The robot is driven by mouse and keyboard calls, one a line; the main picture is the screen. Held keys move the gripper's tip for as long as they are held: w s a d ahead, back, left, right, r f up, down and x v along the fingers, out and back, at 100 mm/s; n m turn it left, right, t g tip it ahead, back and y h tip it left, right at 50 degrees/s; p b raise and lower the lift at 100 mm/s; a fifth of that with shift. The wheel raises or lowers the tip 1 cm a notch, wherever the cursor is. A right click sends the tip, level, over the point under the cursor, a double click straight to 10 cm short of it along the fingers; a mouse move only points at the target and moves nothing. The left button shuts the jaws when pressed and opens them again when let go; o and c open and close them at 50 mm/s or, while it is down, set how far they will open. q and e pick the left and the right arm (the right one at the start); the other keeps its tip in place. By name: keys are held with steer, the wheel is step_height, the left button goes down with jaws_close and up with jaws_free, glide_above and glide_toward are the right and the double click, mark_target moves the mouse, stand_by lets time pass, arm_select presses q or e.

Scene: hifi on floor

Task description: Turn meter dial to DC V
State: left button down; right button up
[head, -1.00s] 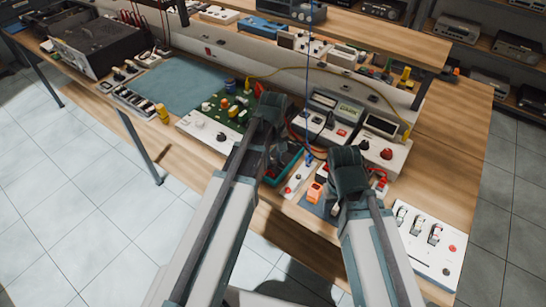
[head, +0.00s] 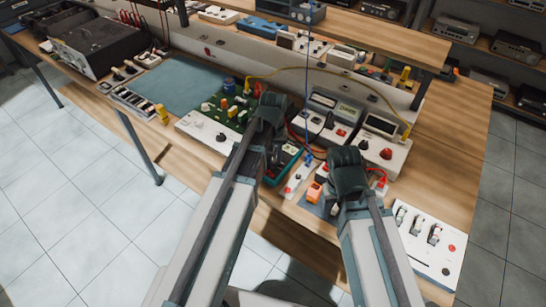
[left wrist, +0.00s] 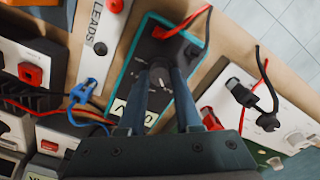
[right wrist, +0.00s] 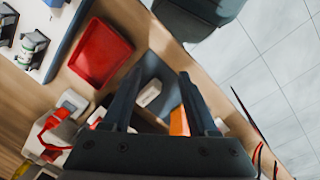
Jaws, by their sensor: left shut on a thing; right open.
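The meter is a dark, flat unit with a teal rim (left wrist: 126,75), lying on the bench in the left wrist view. Part of its teal edge shows in the head view (head: 296,161). Its dark round dial (left wrist: 160,76) has pale markings around it, too small to read. My left gripper (left wrist: 159,84) is shut on the dial, one finger on each side; the fingers partly hide the dial. The setting cannot be told. My right gripper (right wrist: 157,82) is open and empty above the bench, to the right of the meter in the head view.
Red and black leads (left wrist: 190,22) run from the meter's end. A strip marked LEADS (left wrist: 98,30) with a blue clip (left wrist: 88,93) lies alongside. A red tray (right wrist: 102,52) and an orange object (right wrist: 179,121) are near my right gripper. Bench instruments (head: 335,112) stand behind.

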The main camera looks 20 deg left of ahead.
mark_target(274, 161)
arm_select(q)
steer(key=c, duration=0.6)
jaws_free()
steer(key=shift+r, duration=0.2)
arm_select(e)
steer(key=shift+r, duration=0.15)
arm_select(q)
step_height(274, 161, up, 14)
steer(key=p, duration=1.3)
steer(key=shift+f+p, duration=0.25)
steer(key=shift+p, duration=0.15)
arm_select(e)
step_height(274, 161, up, 14)
steer(key=shift+f, duration=0.25)
arm_select(q)
steer(key=s+d+f+m+b, duration=0.1)
steer(key=s+d+m, duration=0.2)
steer(key=s+d, duration=0.2)
steer(key=s+d+f+m+y+b, duration=0.1)
steer(key=s+d, duration=0.4)
steer(key=s, duration=0.5)
steer(key=f+m+b, duration=0.1)
steer(key=m, duration=0.1)
steer(key=shift+d+m, duration=0.2)
steer(key=shift+m, duration=0.1)
arm_select(e)
step_height(274, 161, down, 3)
steer(key=shift+f, duration=0.1)
